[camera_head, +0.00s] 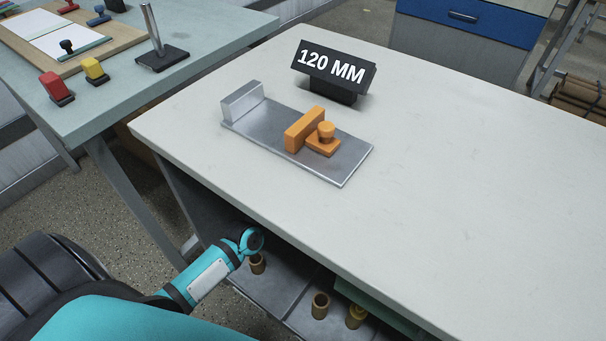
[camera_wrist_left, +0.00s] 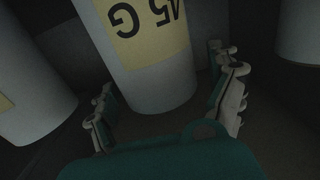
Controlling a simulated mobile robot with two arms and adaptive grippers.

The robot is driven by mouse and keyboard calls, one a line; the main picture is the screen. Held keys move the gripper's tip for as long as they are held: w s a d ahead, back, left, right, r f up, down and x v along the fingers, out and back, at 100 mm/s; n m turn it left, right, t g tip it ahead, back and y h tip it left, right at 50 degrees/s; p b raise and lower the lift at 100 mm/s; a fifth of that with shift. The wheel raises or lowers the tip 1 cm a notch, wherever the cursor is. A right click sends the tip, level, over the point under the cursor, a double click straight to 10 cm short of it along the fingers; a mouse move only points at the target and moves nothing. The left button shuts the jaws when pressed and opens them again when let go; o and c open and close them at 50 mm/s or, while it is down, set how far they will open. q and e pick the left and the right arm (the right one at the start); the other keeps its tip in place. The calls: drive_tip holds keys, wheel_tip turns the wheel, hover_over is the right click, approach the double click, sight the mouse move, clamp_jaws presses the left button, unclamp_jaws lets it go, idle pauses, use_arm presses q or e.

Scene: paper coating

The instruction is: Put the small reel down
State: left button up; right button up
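In the left wrist view a white reel (camera_wrist_left: 155,78) with a cream label stands between the fingers of my left gripper (camera_wrist_left: 165,108). The label's dark print is partly cut off and ends in "5 G". The fingers are spread wide, one on each side of the reel. I see a gap on the right; contact on the left cannot be told. In the head view my left arm reaches under the tabletop's front edge, and its gripper is hidden there. My right gripper is not in view. I cannot tell which reel is the small one.
More white reels stand left (camera_wrist_left: 28,95) and right (camera_wrist_left: 301,35) in the dark wrist view. Brown tube ends (camera_head: 320,305) show on the shelf below the table. The white tabletop (camera_head: 460,190) holds a metal plate jig (camera_head: 245,140) and a "120 MM" sign (camera_head: 334,68); its right side is clear.

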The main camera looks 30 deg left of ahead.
use_arm(q)
drive_tip(key=shift+s+r, duration=0.1)
drive_tip(key=shift+s, duration=0.05)
drive_tip(key=s+a+p, duration=0.1)
drive_tip(key=s+a, duration=0.1)
drive_tip(key=s, duration=0.9)
drive_tip(key=s+d+f+g, duration=0.2)
drive_tip(key=f+g, duration=0.1)
drive_tip(key=f, duration=0.3)
drive_tip(key=s+d+f+m+g, duration=0.1)
drive_tip(key=s+d+f+g, duration=0.15)
drive_tip(key=f, duration=0.35)
drive_tip(key=s+d+f+g, duration=0.2)
drive_tip(key=d+f+g, duration=0.1)
drive_tip(key=f, duration=0.3)
drive_tip(key=s+f+g+y, duration=0.2)
drive_tip(key=s+f+g, duration=0.4)
drive_tip(key=s+f, duration=0.2)
drive_tip(key=shift+s+f+g, duration=0.3)
drive_tip(key=shift+s+g, duration=0.05)
drive_tip(key=shift+s, duration=0.5)
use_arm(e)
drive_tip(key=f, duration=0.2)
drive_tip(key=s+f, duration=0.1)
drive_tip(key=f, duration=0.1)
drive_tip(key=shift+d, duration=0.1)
use_arm(q)
drive_tip(key=shift+d, duration=0.1)
